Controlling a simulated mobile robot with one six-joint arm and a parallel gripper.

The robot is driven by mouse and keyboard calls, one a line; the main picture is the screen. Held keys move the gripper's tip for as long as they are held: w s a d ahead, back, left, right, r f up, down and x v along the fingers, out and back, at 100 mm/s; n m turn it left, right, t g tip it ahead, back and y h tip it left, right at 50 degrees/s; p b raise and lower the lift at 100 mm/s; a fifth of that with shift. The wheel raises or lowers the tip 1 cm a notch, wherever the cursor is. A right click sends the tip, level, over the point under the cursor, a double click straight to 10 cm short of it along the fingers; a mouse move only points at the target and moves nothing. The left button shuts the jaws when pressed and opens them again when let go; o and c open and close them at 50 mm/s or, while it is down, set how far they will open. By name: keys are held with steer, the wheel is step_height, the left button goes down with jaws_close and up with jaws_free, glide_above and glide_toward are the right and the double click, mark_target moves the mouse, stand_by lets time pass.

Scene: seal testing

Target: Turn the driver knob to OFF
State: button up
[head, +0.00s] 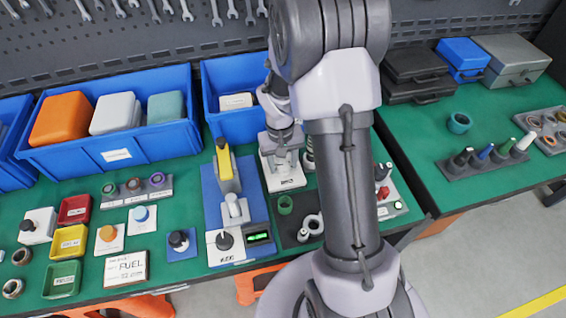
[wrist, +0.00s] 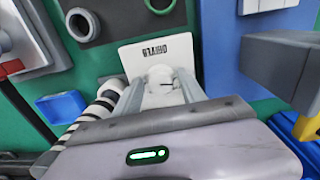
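The driver knob (wrist: 163,78) is a pale round knob on a white plate (wrist: 152,53), which also shows in the head view (head: 287,183). The plate's dark lettering appears upside down in the wrist view. My gripper (wrist: 161,85) is over the plate, with one finger on each side of the knob. The fingers are spread apart and look open, very close to the knob; contact is not clear. In the head view my gripper (head: 282,157) points down at the plate and hides most of the knob. The knob's setting cannot be read.
A blue board with a yellow-handled clamp (head: 228,172) stands left of the plate. A striped post (wrist: 98,108) is close beside my gripper. A dark tray with a green ring (head: 285,204) lies in front. A blue bin (head: 238,125) stands behind.

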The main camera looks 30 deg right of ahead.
jaws_close()
steer(key=shift+m, duration=0.4)
steer(key=m+b, duration=0.1)
steer(key=m, duration=0.2)
steer(key=shift+w+m, duration=0.1)
steer(key=shift+m, duration=0.2)
steer(key=shift+m+b, duration=0.55)
steer(key=shift+m, duration=0.95)
steer(key=shift+a+m, duration=0.1)
steer(key=shift+m, duration=0.2)
steer(key=shift+o, duration=1.4)
jaws_free()
